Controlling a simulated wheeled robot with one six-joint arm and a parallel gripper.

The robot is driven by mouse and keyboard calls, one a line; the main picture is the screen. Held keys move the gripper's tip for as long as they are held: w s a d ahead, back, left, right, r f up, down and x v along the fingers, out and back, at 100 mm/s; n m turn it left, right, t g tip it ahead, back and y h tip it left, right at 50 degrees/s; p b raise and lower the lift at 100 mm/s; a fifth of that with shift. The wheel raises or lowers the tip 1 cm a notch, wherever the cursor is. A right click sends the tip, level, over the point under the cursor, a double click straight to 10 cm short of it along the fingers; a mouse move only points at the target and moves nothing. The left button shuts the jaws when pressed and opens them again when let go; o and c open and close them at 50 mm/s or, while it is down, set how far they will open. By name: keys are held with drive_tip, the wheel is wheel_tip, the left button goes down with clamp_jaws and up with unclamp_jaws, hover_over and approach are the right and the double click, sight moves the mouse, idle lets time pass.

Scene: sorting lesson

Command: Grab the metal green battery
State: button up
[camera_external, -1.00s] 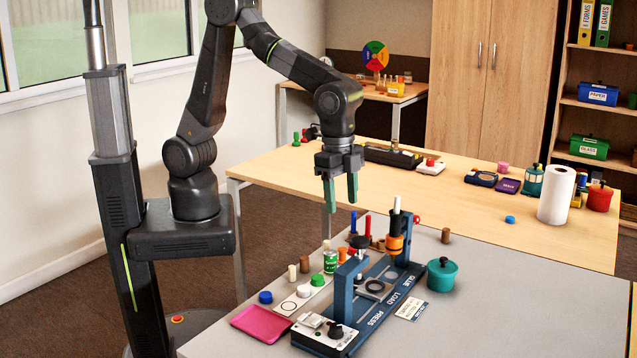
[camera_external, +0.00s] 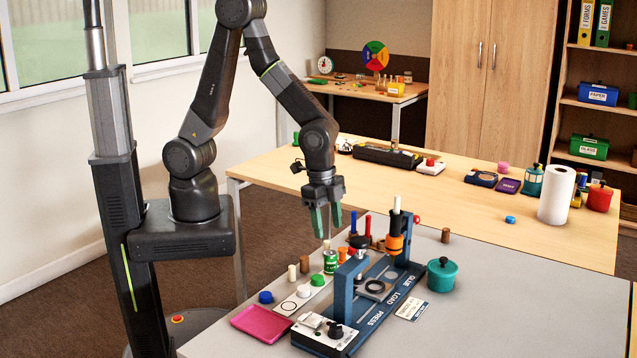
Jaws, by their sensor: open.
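A small green cylinder with a light band and pale top, which looks like the metal green battery (camera_external: 330,263), stands upright on the grey table among small items left of the blue press. My gripper (camera_external: 328,231) points down with its two green fingers apart and nothing between them. Its fingertips are above the battery and do not appear to touch it. The exact gap in depth cannot be told from this one view.
The blue glue press (camera_external: 375,303) stands close on the right, with an orange-collared post (camera_external: 394,244). A green cap (camera_external: 317,280), a brown cork (camera_external: 304,264) and a cream peg (camera_external: 292,273) crowd the left. A pink tray (camera_external: 262,324) lies in front.

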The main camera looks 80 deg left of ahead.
sight(330, 251)
drive_tip(key=shift+w+d+f, duration=0.1)
drive_tip(key=shift+d+f, duration=0.1)
drive_tip(key=shift+f, duration=1.35)
drive_tip(key=shift+w+d+f, duration=0.1)
drive_tip(key=shift+d+f, duration=0.15)
drive_tip(key=shift+f, duration=1.3)
drive_tip(key=shift+w+d+f, duration=0.1)
drive_tip(key=shift+d+f, duration=0.1)
drive_tip(key=shift+f, duration=1.35)
drive_tip(key=c, duration=1.1)
